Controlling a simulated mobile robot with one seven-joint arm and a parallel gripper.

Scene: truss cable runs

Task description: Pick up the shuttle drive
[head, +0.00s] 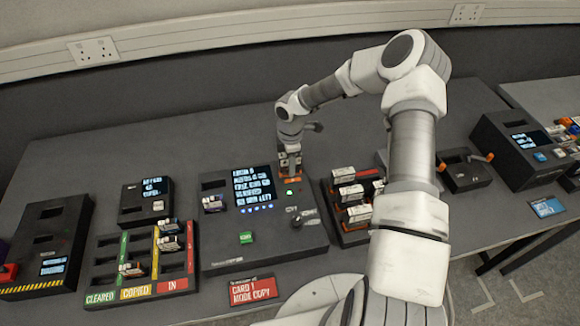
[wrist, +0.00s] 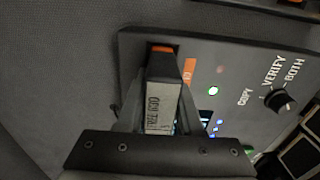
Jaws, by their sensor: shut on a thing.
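The shuttle drive (wrist: 160,95), as I take it, is a dark block with a pale printed label and an orange end in the wrist view. My gripper (wrist: 158,115) is shut on it, with a finger on each side. The orange end is at the upper right part of the copy console (head: 225,257). I cannot tell whether the drive is still seated in a slot there. In the head view my gripper (head: 290,166) points down at the console's top right corner, and the drive is mostly hidden by it.
A three-colour tray (head: 100,298) marked CLEARED, COPIED and IN holds several drives left of the console. A rack (head: 345,238) with white-labelled drives stands close on the right. A red CARD 1 MODE COPY sign (head: 253,290) lies in front. The table behind the console is clear.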

